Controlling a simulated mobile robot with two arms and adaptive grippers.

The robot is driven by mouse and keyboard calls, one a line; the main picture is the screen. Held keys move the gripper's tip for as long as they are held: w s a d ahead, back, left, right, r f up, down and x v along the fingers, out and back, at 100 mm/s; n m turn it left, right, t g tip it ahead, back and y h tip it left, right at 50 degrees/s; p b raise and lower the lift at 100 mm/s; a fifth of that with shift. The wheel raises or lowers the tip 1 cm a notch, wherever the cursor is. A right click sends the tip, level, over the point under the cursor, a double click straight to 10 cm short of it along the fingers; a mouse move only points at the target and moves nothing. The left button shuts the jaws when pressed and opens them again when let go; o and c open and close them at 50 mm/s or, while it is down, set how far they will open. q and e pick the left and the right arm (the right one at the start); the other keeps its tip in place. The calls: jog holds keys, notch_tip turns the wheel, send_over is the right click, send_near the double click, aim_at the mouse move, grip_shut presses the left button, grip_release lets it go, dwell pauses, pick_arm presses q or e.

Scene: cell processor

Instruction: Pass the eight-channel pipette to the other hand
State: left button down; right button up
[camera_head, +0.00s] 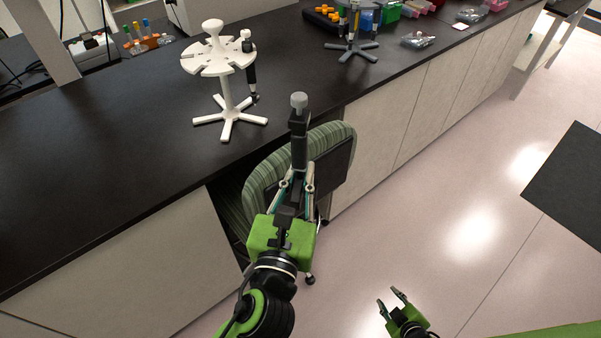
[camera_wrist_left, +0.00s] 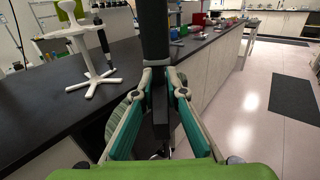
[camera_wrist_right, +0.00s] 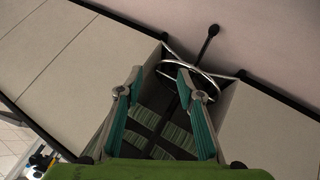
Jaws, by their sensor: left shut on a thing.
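The eight-channel pipette (camera_head: 299,140) is dark with a light grey knob on top, and stands upright in front of the bench edge. My left gripper (camera_head: 297,181) is shut on its lower body. In the left wrist view the pipette's dark body (camera_wrist_left: 154,40) rises between the fingers (camera_wrist_left: 158,85), and its top is out of frame. My right gripper (camera_head: 393,297) is at the lower right of the head view, well apart from the pipette. Its fingers (camera_wrist_right: 160,85) are spread and empty in the right wrist view.
A white pipette stand (camera_head: 227,95) with one dark pipette (camera_head: 252,78) is on the black bench (camera_head: 90,150). A second, grey stand (camera_head: 350,48) is further back. A green striped chair (camera_head: 262,180) sits under the bench edge behind my left gripper.

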jog(key=s+a+f+m+g, duration=0.2)
jog(key=s+f, duration=0.2)
jog(key=s, duration=0.5)
jog(key=s+a+f+m+g, duration=0.2)
jog(key=s+f+g, duration=0.1)
jog(key=s, duration=0.7)
jog(key=s+a+f+m+g, duration=0.2)
jog(key=s+f, duration=0.3)
jog(key=s, duration=0.4)
jog(key=shift+s+a+f+g, duration=0.2)
jog(key=shift+s+f+g, duration=0.15)
jog(key=shift+g, duration=0.15)
